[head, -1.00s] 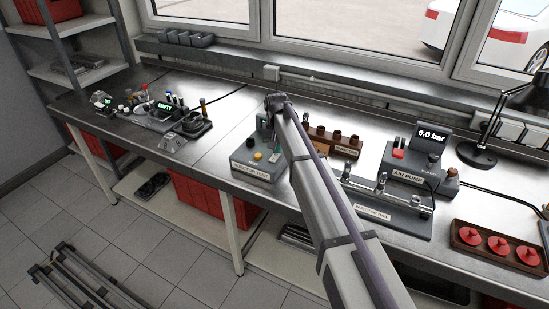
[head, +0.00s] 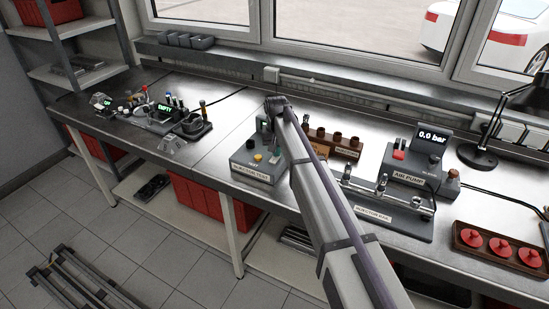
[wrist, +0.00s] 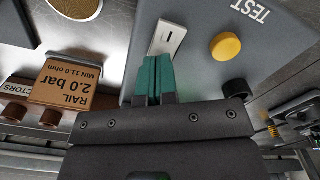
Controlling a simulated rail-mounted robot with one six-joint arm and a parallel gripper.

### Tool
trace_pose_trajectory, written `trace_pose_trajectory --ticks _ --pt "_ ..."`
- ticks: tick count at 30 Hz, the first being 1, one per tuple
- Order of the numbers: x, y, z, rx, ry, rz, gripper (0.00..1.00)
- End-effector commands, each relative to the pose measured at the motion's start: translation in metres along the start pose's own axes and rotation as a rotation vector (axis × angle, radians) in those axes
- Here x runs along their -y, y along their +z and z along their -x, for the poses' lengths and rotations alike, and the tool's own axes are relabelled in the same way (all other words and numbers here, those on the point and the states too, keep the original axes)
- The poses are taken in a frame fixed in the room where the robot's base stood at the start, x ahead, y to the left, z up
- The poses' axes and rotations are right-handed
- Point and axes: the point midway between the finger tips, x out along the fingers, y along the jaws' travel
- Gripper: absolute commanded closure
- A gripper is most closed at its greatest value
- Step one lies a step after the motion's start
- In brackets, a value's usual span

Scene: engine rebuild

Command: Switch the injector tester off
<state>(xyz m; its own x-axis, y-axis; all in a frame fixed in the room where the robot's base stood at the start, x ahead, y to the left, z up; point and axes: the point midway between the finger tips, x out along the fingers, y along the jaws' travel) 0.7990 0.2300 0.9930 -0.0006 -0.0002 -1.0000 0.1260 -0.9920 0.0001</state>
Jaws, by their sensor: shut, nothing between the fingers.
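The injector tester (head: 252,170) is a grey box near the front of the bench, left of my arm in the head view. In the wrist view its grey panel (wrist: 285,55) carries the word TEST, a yellow button (wrist: 226,46), a black knob (wrist: 235,88) and a pale switch plate (wrist: 168,38) with a dark slot. My gripper (wrist: 154,58) has teal fingers, shut together and empty, at the near end of the switch plate. I cannot tell whether they touch it. The fingers hide that end of the plate, so the switch position is unclear.
The injector rail (head: 385,215) and the air pump (head: 408,165), reading 0.0 bar, stand to the right. Red parts lie in a tray (head: 460,245).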

Motion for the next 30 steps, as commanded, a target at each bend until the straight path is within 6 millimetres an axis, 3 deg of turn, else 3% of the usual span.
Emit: trace_pose_trajectory --ticks 3,16,27,29,30 --pt "0.0 0.0 0.019 0.0 0.0 0.0 1.0" --pt "0.0 0.0 0.064 0.0 0.0 0.0 1.0" --pt "0.0 0.0 0.065 0.0 0.0 0.01 1.0" --pt "-0.003 0.015 0.065 0.0 0.0 0.037 1.0" --pt "-0.006 0.033 0.065 0.0 0.0 0.051 1.0"
